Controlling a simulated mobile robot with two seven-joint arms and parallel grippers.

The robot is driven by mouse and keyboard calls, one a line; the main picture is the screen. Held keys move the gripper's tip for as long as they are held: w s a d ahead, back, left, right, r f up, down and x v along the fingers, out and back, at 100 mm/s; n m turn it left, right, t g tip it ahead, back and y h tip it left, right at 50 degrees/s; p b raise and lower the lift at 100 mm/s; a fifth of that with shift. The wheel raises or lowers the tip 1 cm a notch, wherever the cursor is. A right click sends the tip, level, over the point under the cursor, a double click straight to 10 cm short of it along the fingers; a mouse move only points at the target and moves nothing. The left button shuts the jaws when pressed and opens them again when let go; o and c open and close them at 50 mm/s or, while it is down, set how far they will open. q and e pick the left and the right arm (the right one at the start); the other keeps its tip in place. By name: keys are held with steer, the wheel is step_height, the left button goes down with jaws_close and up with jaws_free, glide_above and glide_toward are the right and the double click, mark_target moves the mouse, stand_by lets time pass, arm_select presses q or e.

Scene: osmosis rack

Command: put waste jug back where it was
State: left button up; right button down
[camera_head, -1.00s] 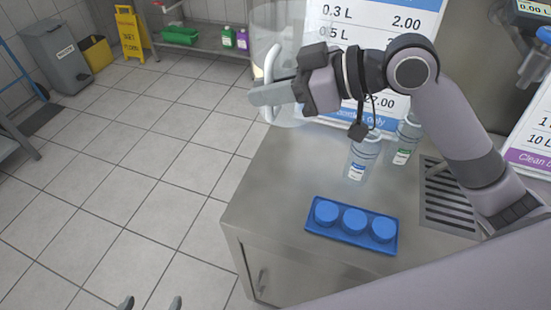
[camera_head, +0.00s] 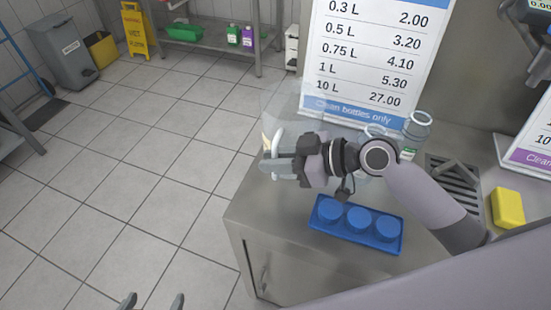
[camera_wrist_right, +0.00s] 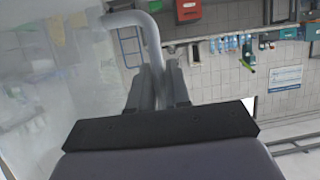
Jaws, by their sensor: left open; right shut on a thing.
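The waste jug (camera_head: 284,108) is a large translucent container over the left back part of the steel counter, in front of the price board. My right gripper (camera_head: 268,168) is shut on its pale handle; the handle (camera_wrist_right: 150,38) also shows between the fingers in the right wrist view, with the clear jug wall to the left. My arm hides the jug's lower part, so I cannot tell whether its base touches the counter. My left gripper (camera_head: 152,301) is open and empty at the bottom edge, over the floor.
A blue tray (camera_head: 335,239) with blue caps sits at the counter's front. Clear bottles (camera_head: 416,128) stand behind my right arm. A yellow sponge (camera_head: 508,208) lies right of the drain grate (camera_head: 470,199). The price board (camera_head: 372,60) stands at the back.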

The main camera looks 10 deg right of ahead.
steer(key=c, duration=1.1)
jaws_free()
steer(key=shift+b+v, duration=1.1)
steer(key=shift+v, duration=4.85)
